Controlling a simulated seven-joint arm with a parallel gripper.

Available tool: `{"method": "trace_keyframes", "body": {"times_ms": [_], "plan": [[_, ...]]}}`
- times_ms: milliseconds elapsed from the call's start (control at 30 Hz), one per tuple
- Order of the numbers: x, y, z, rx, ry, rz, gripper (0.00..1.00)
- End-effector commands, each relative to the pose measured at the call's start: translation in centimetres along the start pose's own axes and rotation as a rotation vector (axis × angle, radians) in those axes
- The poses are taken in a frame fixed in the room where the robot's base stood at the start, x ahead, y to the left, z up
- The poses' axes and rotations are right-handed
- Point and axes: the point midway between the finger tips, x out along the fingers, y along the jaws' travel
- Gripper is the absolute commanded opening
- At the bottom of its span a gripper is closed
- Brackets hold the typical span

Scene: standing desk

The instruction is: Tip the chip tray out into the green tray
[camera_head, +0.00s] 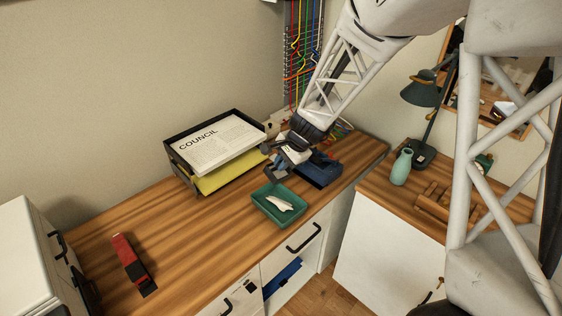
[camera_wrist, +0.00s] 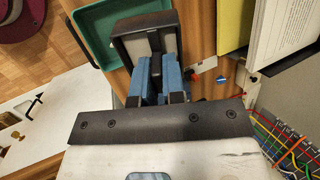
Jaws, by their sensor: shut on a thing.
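The green tray (camera_head: 292,217) sits near the desk's front edge, with a white elongated piece (camera_head: 283,204) in it. It also shows at the upper left of the wrist view (camera_wrist: 92,28). My gripper (camera_head: 282,160) is shut on a dark box-like tray, which I take to be the chip tray (camera_head: 277,172). In the wrist view this tray (camera_wrist: 144,22) sits between the blue fingers (camera_wrist: 155,75), its dark rim around pale inner faces. It is held above the desk, behind the green tray in the head view. I cannot see chips or tell how far it is tilted.
A blue container (camera_head: 320,171) lies just right of my gripper. A black letter tray (camera_head: 180,163) with papers stands behind to the left. A red and black stapler-like thing (camera_head: 130,262) lies at left. The desk between is clear.

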Motion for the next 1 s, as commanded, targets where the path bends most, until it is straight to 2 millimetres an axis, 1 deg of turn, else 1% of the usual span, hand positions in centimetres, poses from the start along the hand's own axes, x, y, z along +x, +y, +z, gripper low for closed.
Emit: {"method": "trace_keyframes", "body": {"times_ms": [567,1000], "plan": [[0.5,1.0,-0.6,0.003,-0.117,-0.194,0.0],[0.8,1.6,-1.0,0.003,-0.244,-0.406,0.0]]}}
